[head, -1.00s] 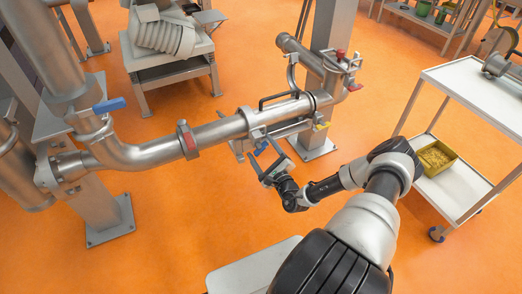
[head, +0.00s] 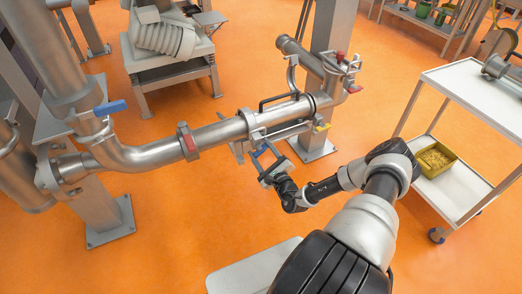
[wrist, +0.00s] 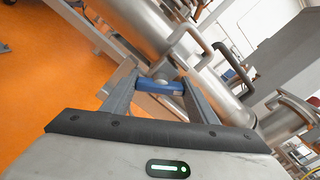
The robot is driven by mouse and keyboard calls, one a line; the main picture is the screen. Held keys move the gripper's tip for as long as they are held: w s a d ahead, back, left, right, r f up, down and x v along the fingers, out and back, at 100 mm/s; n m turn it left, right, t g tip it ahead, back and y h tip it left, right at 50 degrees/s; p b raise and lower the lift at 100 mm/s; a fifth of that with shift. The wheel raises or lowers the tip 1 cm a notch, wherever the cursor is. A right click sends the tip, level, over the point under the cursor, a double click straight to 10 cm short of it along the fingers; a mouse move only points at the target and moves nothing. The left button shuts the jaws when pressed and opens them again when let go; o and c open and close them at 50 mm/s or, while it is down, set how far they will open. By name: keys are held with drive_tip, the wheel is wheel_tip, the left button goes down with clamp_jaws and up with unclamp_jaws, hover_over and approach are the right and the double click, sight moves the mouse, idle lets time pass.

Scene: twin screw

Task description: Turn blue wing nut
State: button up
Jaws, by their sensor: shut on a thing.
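The blue wing nut (wrist: 160,86) sits between the fingers of my gripper (wrist: 158,88) in the wrist view, in front of the metal pipe. My gripper is shut on it, one finger at each end of the nut. In the head view my gripper (head: 268,156) is at the near side of the pipe clamp, below the horizontal pipe (head: 220,132). The wing nut is hard to make out there, as the fingers largely cover it.
A blue lever (head: 110,107) is on the left pipe. A white cart (head: 480,92) with a yellow bin (head: 437,161) stands at right. The orange floor is open between.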

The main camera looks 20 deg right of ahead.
drive_tip(key=m+p, duration=0.1)
drive_tip(key=m, duration=0.2)
drive_tip(key=shift+m, duration=1.9)
drive_tip(key=o, duration=1)
drive_tip(key=shift+o, duration=0.2)
drive_tip(key=shift+s, duration=0.1)
drive_tip(key=s+p, duration=0.2)
drive_tip(key=s, duration=1.5)
drive_tip(key=shift+s+d, duration=0.15)
drive_tip(key=shift+d, duration=0.15)
